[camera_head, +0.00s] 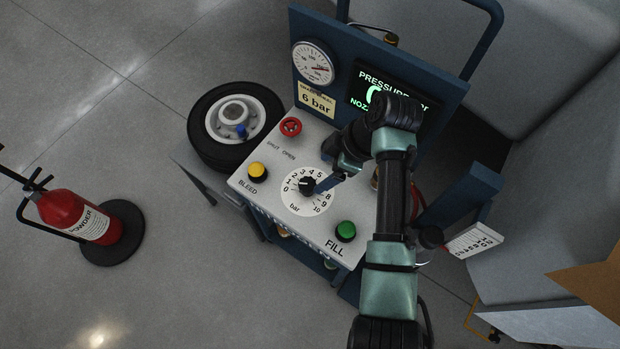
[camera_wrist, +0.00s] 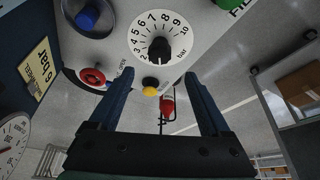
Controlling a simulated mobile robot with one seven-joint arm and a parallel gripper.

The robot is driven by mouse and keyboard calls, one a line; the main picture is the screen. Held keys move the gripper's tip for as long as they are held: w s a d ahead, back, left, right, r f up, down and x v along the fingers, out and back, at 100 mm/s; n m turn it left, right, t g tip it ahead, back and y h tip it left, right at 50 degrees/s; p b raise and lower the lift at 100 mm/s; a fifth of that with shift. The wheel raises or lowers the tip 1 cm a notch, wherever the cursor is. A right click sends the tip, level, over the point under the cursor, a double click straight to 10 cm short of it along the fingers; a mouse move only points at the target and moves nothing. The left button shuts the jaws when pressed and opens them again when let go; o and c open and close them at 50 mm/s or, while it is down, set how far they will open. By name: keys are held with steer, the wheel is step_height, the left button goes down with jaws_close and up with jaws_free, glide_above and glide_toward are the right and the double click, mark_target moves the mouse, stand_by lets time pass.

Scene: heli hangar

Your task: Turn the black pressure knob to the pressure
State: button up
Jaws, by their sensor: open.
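The black pressure knob (camera_head: 307,186) sits at the middle of a round white dial marked up to 10 bar, on the sloping grey panel (camera_head: 262,205). In the wrist view the knob (camera_wrist: 158,48) lies ahead of my gripper, centred between its fingers. I cannot clearly read where the knob points. My gripper (camera_head: 323,185) is open, its blue fingers close to the knob's right side in the head view; whether they touch it I cannot tell. A yellow sign (camera_head: 317,100) reads 6 bar. The dark display (camera_head: 367,94) with green text is partly hidden by my arm.
The panel also carries a red valve knob (camera_head: 290,127), a yellow BLEED button (camera_head: 257,171) and a green FILL button (camera_head: 345,231). A round gauge (camera_head: 314,64) stands above. A wheel (camera_head: 205,105) lies at left; a red extinguisher (camera_head: 72,212) stands on the floor.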

mark_target(308, 184)
steer(key=x, duration=0.8)
steer(key=shift+a+f, duration=0.1)
steer(key=shift+f, duration=0.2)
jaws_close()
